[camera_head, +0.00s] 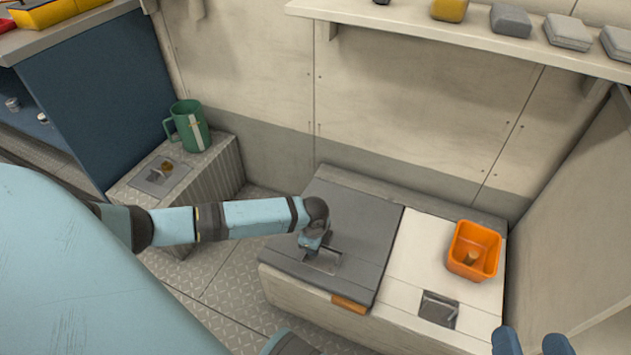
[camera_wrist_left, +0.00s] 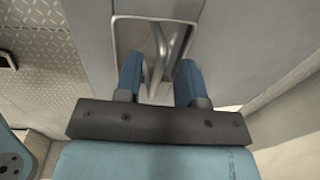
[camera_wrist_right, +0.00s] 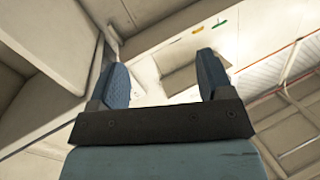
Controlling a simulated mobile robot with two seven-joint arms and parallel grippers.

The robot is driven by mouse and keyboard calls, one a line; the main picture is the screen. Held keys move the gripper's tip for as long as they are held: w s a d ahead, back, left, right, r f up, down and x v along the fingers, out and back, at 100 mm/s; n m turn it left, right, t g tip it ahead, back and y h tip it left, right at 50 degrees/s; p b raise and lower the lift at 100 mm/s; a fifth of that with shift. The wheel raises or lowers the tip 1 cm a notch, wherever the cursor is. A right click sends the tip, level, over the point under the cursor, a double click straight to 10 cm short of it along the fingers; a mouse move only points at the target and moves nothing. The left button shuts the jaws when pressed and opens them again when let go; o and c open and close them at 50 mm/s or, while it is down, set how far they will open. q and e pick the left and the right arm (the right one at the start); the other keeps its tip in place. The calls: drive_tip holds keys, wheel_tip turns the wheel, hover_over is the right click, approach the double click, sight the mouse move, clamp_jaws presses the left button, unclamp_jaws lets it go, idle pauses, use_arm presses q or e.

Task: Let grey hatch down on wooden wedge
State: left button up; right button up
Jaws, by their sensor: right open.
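The grey hatch (camera_head: 362,225) lies nearly flat on the left part of the pale locker. Its right edge stands slightly above the white lid. The wooden wedge (camera_head: 349,304), orange-brown, sits at the hatch's front edge; whether the hatch touches it is hard to tell. My left gripper (camera_head: 316,243) is at the hatch's recessed handle. In the left wrist view, the fingers (camera_wrist_left: 158,75) are partly closed around the metal handle (camera_wrist_left: 163,48). My right gripper (camera_head: 530,345) is open and empty at the lower right, and its fingers show in the right wrist view (camera_wrist_right: 163,80).
The white lid (camera_head: 415,255) beside the hatch carries an orange bin (camera_head: 474,250) with a small item inside, and a second recessed latch (camera_head: 438,309). A green mug (camera_head: 188,126) stands on a box at the left. A shelf (camera_head: 440,30) with several blocks runs above.

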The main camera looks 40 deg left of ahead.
use_arm(q)
clamp_jaws()
drive_tip(key=r+p, duration=0.1)
drive_tip(key=p, duration=0.1)
drive_tip(key=w+r+p, duration=0.1)
drive_tip(key=shift+a+r+p, duration=0.15)
drive_tip(key=shift+r+p, duration=0.15)
drive_tip(key=shift+p, duration=0.1)
use_arm(e)
drive_tip(key=r+t, duration=0.1)
drive_tip(key=r, duration=0.1)
drive_tip(key=r+t, duration=0.1)
drive_tip(key=r, duration=0.2)
drive_tip(key=shift+d+r+m, duration=0.2)
drive_tip(key=shift+r+m, duration=0.1)
drive_tip(key=shift+r, duration=0.05)
